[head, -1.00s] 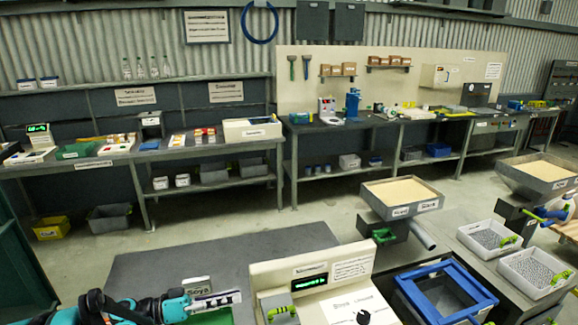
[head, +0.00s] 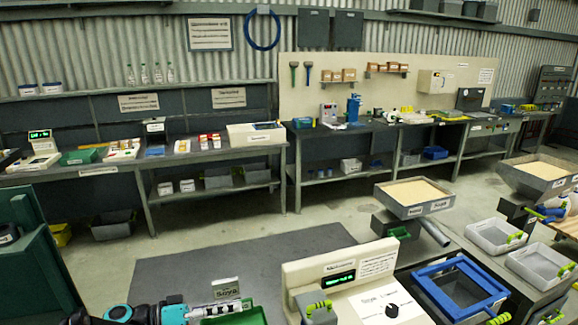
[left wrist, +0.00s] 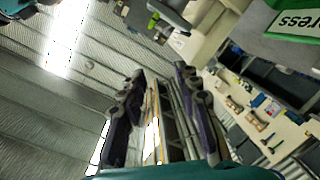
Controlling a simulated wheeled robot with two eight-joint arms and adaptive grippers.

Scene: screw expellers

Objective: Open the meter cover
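The Soya press panel (head: 300,274) is cream, with a green-lit display (head: 338,279) and a black knob (head: 392,310). A small grey cover (head: 317,306) with a green handle sits at its left, below the display, and looks shut. I cannot tell for sure that this is the meter cover. My left gripper (head: 235,306) is left of the panel, apart from it, over a green tray (head: 238,317). In the left wrist view its dark fingers (left wrist: 160,105) stand apart with nothing between them. My right gripper is not in view.
A blue-framed bin (head: 424,301) stands right of the panel. A sand-coloured hopper tray (head: 440,206) is behind it, and grey trays (head: 495,237) are at the right. A Soya sign (head: 226,288) stands behind my left gripper.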

